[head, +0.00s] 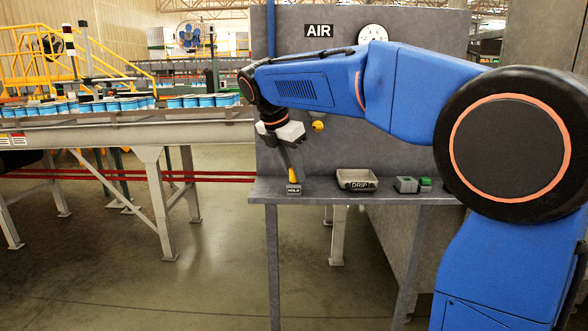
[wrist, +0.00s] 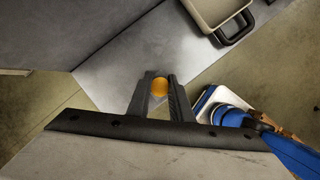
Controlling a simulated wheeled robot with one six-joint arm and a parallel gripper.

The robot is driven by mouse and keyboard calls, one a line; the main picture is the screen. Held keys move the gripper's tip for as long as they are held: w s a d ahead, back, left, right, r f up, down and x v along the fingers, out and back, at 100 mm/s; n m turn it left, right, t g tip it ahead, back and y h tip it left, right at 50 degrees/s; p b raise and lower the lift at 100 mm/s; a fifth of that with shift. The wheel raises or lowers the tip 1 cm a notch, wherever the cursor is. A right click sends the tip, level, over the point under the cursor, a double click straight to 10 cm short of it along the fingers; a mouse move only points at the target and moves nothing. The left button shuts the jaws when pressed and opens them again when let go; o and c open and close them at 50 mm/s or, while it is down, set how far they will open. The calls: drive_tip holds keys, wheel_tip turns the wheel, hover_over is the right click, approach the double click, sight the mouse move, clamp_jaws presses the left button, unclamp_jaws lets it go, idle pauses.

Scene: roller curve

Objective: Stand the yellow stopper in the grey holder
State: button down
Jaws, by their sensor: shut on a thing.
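The yellow stopper (head: 293,175) is between the fingertips of my gripper (head: 290,168), which is shut on it and tilted, pointing down. In the wrist view the stopper (wrist: 159,86) shows as a rounded orange-yellow end between the two dark fingers of my gripper (wrist: 159,80). The grey holder (head: 293,189), labelled HOLD, is at the left end of the grey shelf, directly below the stopper in the head view. I cannot tell whether the stopper touches the holder or is just above it. The holder is hidden in the wrist view.
The grey shelf (head: 325,192) also bears a DRIP tray (head: 357,180) and small grey and green boxes (head: 406,185) to the right. Behind stands a grey panel with an AIR sign, a gauge and a yellow knob (head: 318,126) near my gripper. A conveyor with blue cans (head: 190,101) is left.

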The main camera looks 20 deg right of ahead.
drive_tip(key=shift+f, duration=0.15)
drive_tip(key=c, duration=1.5)
unclamp_jaws()
drive_tip(key=v, duration=1.7)
drive_tip(key=shift+s, duration=0.1)
